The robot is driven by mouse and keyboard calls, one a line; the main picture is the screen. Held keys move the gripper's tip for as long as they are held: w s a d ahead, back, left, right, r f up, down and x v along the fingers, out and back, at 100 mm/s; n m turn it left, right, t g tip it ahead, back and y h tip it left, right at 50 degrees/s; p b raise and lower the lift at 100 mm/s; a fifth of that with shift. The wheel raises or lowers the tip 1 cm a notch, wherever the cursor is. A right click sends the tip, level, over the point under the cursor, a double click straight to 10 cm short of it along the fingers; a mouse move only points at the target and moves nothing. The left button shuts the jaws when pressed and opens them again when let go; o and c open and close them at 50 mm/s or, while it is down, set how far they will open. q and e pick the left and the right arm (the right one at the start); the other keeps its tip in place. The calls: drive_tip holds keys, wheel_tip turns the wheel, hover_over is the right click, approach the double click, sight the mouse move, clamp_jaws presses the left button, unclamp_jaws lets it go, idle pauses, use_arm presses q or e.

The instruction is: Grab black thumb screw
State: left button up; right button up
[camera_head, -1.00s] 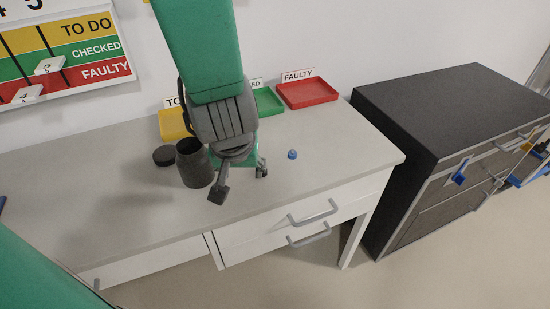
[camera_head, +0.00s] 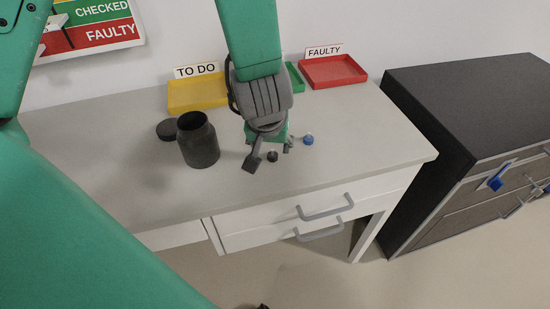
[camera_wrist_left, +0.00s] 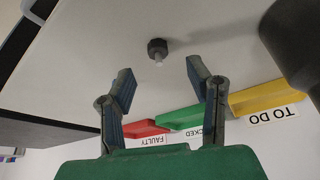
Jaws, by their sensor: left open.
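The black thumb screw (camera_head: 272,156) lies on the grey table, between the spread fingertips in the head view. In the left wrist view the thumb screw (camera_wrist_left: 157,47) shows a black knob and a pale, short tip pointing toward the gripper. It sits ahead of the fingertips, near the middle of the gap, with nothing touching it. My left gripper (camera_head: 270,154) is open and empty, low over the table. Its two fingers also show in the left wrist view (camera_wrist_left: 160,82). My right gripper is not in view.
A dark open jar (camera_head: 200,145) and its lid (camera_head: 168,130) stand left of the gripper. A blue part (camera_head: 308,140) lies close on the right. Yellow (camera_head: 190,97), green (camera_head: 294,79) and red (camera_head: 333,72) trays line the wall. The table front is clear.

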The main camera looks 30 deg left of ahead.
sight(273, 150)
use_arm(q)
drive_tip(key=b+x, duration=0.1)
drive_tip(key=x, duration=0.4)
drive_tip(key=shift+w+a+b, duration=0.1)
drive_tip(key=shift+w+b, duration=0.1)
drive_tip(key=shift+b, duration=0.15)
drive_tip(key=shift+r, duration=0.2)
drive_tip(key=shift+d, duration=0.25)
drive_tip(key=c, duration=0.8)
drive_tip(key=shift+a, duration=0.1)
